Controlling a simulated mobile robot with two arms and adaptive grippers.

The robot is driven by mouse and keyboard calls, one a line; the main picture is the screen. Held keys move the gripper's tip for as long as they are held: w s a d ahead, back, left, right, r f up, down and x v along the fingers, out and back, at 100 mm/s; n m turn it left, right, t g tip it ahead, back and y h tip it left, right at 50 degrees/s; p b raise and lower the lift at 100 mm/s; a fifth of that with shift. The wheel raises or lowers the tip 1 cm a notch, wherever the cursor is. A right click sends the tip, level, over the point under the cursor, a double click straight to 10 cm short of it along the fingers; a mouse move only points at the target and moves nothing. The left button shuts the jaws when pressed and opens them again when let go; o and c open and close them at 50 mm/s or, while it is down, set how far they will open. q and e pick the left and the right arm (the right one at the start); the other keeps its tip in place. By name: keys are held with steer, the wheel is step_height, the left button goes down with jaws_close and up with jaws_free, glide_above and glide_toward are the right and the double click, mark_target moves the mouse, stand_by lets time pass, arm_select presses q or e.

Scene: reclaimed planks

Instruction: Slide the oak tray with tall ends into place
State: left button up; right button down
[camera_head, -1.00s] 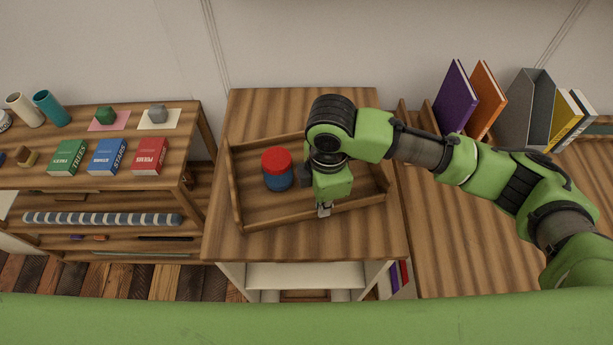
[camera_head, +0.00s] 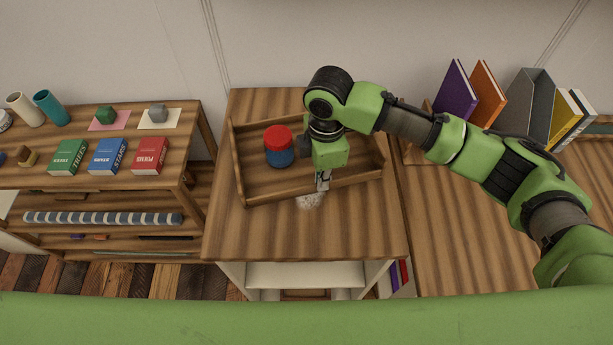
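The oak tray (camera_head: 262,200) lies on the wooden top of the middle cabinet, with its taller ends at left and right and a low front wall. A jar with a red lid and blue body (camera_head: 279,148) stands upright inside it, left of my gripper. My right gripper (camera_head: 322,181) points down at the tray's front wall, right of the jar. Its fingertips are small and partly hidden by the gripper body, so I cannot tell whether they pinch the wall or press against it. My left gripper is not in view.
Bare wood (camera_head: 300,235) lies nearer me. A shelf with books and blocks (camera_head: 100,130) stands left. Upright books and a grey file holder (camera_head: 525,108) stand at the right.

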steer(key=shift+w, duration=2.55)
steer(key=shift+w+b, duration=1.1)
steer(key=shift+w, duration=1.8)
steer(key=shift+r, duration=0.1)
steer(key=c, duration=2)
jaws_free()
steer(key=shift+o, duration=0.2)
step_height(320, 180, up, 7)
steer(key=p, duration=0.8)
steer(key=o, duration=0.6)
